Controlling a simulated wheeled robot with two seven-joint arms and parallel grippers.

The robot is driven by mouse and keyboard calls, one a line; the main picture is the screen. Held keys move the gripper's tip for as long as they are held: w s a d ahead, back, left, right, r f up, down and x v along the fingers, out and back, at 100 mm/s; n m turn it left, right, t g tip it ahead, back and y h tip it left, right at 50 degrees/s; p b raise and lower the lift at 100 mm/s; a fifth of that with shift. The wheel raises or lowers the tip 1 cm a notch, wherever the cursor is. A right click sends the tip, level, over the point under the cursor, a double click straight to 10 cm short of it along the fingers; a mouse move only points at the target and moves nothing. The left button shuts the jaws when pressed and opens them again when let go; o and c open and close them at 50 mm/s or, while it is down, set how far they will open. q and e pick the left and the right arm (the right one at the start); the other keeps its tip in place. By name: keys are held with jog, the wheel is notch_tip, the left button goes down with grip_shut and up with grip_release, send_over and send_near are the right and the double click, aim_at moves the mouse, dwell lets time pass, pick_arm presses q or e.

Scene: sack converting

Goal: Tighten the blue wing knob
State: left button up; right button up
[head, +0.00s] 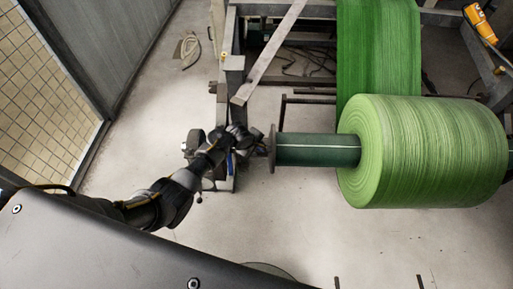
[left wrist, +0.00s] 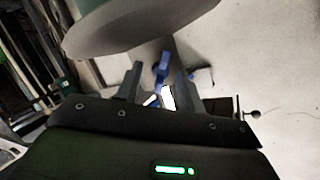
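The blue wing knob (left wrist: 162,70) shows in the left wrist view, between my left gripper's two fingers (left wrist: 158,84). A gap shows on each side of it, so the gripper looks open and not closed on it; I cannot tell how deep between the fingertips it sits. In the head view my left gripper (head: 238,139) is at the shaft support near the round flange, and a small bit of blue (head: 229,162) shows just below it. Most of the knob is hidden there by the gripper. My right gripper is not in view.
A grey round flange (left wrist: 140,28) hangs close over the fingers in the left wrist view. In the head view a dark green core (head: 318,150) runs right to a large green roll (head: 425,150). A metal frame stands behind.

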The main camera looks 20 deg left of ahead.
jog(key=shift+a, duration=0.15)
pick_arm(q)
jog(key=shift+c, duration=0.8)
grip_shut()
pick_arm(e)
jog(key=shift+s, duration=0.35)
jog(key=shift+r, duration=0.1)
